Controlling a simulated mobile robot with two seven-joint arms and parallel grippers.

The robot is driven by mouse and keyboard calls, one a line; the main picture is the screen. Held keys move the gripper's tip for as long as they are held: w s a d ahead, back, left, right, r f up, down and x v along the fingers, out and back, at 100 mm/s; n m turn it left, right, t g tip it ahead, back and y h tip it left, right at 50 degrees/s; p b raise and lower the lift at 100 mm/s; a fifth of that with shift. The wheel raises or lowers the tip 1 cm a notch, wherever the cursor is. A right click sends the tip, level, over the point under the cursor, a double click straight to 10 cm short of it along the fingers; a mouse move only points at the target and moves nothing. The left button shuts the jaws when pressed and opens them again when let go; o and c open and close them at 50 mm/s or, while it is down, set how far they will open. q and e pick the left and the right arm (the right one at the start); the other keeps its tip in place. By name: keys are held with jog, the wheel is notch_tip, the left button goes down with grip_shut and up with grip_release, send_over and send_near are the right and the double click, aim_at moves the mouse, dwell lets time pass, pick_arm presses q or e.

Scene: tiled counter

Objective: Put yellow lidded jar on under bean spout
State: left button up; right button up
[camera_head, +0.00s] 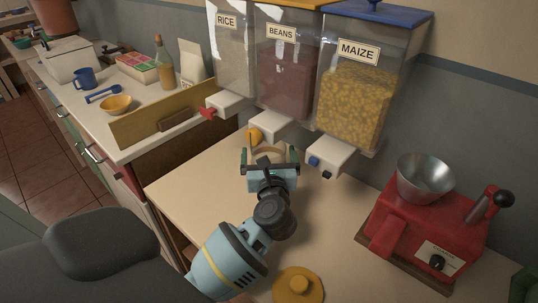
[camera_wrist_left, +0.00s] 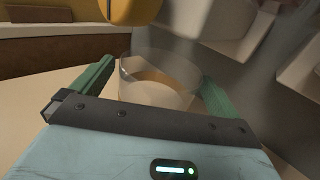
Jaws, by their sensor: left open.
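The jar (camera_head: 268,153) is clear glass and open at the top. It stands on the counter beneath the bean dispenser's spout (camera_head: 268,124), which has a yellow lever (camera_head: 254,136). Its yellow lid (camera_head: 298,285) lies apart on the counter near the front. My left gripper (camera_head: 268,158) is open, with a finger on either side of the jar. The left wrist view shows the jar (camera_wrist_left: 160,82) upright between the green fingers (camera_wrist_left: 158,92), with the yellow lever (camera_wrist_left: 136,10) above it. Whether the fingers touch the glass is unclear. My right gripper is out of view.
The bean dispenser (camera_head: 285,75) hangs between the rice dispenser (camera_head: 232,65) and the maize dispenser (camera_head: 355,105). A red grinder (camera_head: 425,215) stands at right. A wooden board (camera_head: 150,110) edges the raised counter at left. The counter between lid and grinder is clear.

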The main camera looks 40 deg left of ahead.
pick_arm(q)
jog(key=b+v, duration=0.1)
jog(key=v, duration=1.1)
jog(key=shift+r, duration=0.15)
dwell(1.1)
